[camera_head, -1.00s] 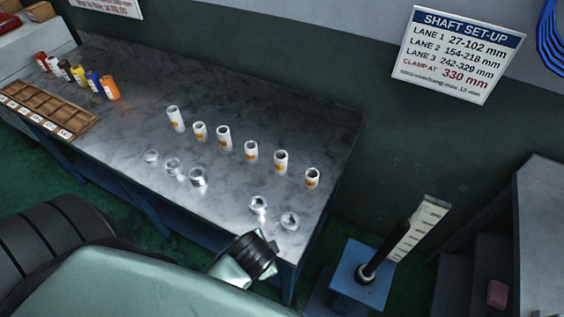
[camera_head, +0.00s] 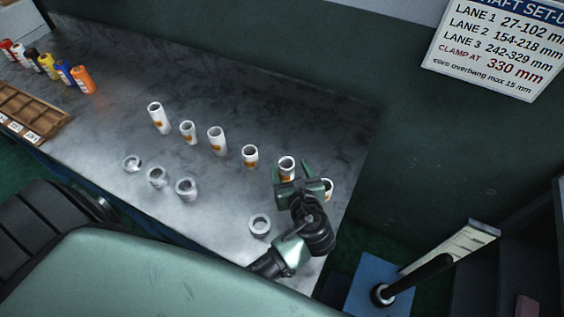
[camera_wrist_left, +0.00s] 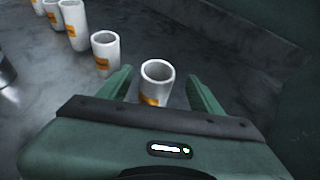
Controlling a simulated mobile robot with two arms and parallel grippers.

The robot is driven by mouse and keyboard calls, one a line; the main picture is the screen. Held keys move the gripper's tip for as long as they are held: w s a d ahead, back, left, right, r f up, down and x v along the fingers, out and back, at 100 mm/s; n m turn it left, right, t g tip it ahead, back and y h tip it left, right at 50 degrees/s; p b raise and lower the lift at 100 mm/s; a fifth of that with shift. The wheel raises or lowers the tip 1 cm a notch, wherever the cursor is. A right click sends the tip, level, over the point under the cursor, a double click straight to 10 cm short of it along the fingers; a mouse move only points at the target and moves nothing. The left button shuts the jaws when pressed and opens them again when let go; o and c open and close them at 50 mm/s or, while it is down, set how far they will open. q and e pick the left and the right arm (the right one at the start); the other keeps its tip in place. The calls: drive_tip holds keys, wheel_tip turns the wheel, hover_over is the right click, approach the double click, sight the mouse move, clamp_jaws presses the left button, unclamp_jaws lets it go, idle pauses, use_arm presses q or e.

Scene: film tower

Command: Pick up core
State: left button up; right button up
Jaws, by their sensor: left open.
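A row of white cylindrical cores with orange labels stands upright on the dark bench; one core (camera_head: 217,140) is near the row's middle. My left gripper (camera_head: 303,172) is open over the right end of the row. It partly covers the rightmost core (camera_head: 328,188) and stands close to the core left of it (camera_head: 286,163). In the left wrist view, one upright core (camera_wrist_left: 156,72) stands ahead between the spread fingers, its lower part hidden behind the gripper body. Another core (camera_wrist_left: 105,50) stands just outside the left finger. My right gripper is out of view.
Several metal rings, one of them here (camera_head: 260,226), lie on the bench (camera_head: 110,110) in front of the cores. Coloured canisters (camera_head: 65,73) and a wooden tray (camera_head: 30,112) are at left. A blue stand with a post (camera_head: 415,278) is beyond the bench's right end.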

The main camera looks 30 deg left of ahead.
sight(285, 163)
use_arm(q)
drive_tip(key=shift+r, duration=0.2)
drive_tip(key=shift+p+x, duration=0.45)
drive_tip(key=shift+x, duration=0.35)
drive_tip(key=x, duration=0.3)
drive_tip(key=shift+s+a+f, duration=0.1)
drive_tip(key=shift+a+f, duration=0.1)
drive_tip(key=shift+f, duration=0.1)
drive_tip(key=shift+a+f, duration=0.1)
drive_tip(key=shift+a, duration=0.05)
clamp_jaws()
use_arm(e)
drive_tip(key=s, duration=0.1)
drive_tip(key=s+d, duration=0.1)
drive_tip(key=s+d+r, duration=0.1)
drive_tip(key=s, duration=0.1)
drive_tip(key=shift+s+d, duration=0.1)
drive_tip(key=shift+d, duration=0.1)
